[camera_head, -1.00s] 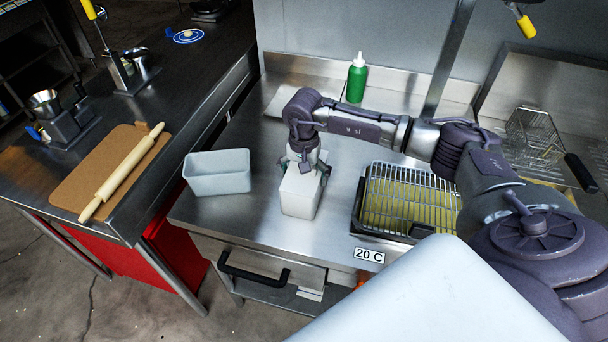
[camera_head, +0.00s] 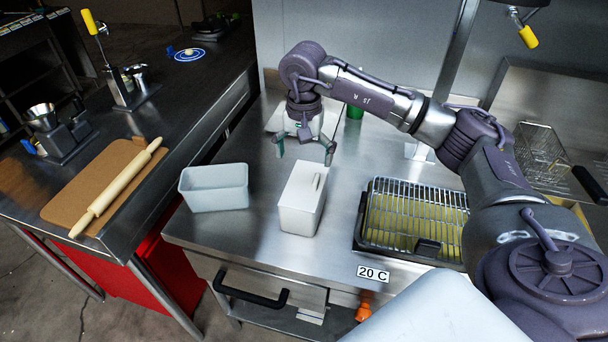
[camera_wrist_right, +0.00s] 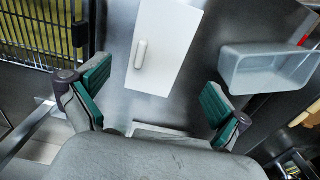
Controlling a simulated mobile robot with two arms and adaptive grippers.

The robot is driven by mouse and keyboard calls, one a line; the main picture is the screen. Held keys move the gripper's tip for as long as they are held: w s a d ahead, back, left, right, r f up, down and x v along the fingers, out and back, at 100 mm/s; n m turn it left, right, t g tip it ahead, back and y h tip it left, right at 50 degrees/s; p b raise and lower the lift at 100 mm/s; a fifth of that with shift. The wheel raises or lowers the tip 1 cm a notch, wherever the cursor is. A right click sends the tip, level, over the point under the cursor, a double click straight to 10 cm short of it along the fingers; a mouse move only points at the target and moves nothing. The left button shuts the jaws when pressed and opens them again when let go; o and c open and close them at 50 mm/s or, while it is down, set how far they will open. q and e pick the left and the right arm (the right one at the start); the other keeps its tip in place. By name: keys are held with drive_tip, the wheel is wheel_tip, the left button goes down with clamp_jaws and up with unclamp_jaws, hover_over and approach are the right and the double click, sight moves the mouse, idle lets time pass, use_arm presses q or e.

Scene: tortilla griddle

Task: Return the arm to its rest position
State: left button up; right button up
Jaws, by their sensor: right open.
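My right gripper (camera_head: 304,148) is open and empty, raised behind and above a white lidded box (camera_head: 301,205) on the steel counter. The box stands upright with its lid and handle on top, clear of the fingers. In the right wrist view the box (camera_wrist_right: 163,60) lies beyond the gap between the green-padded fingertips (camera_wrist_right: 154,92). My right arm reaches in from the right over the counter. My left gripper is not in view.
An open grey-white bin (camera_head: 215,197) stands left of the box. A wire rack over a tray (camera_head: 362,222) is at right. A green bottle (camera_head: 355,112) is behind my arm. A rolling pin (camera_head: 118,193) lies on a brown board (camera_head: 62,205) at far left.

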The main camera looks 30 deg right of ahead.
drive_tip(key=shift+r, duration=0.45)
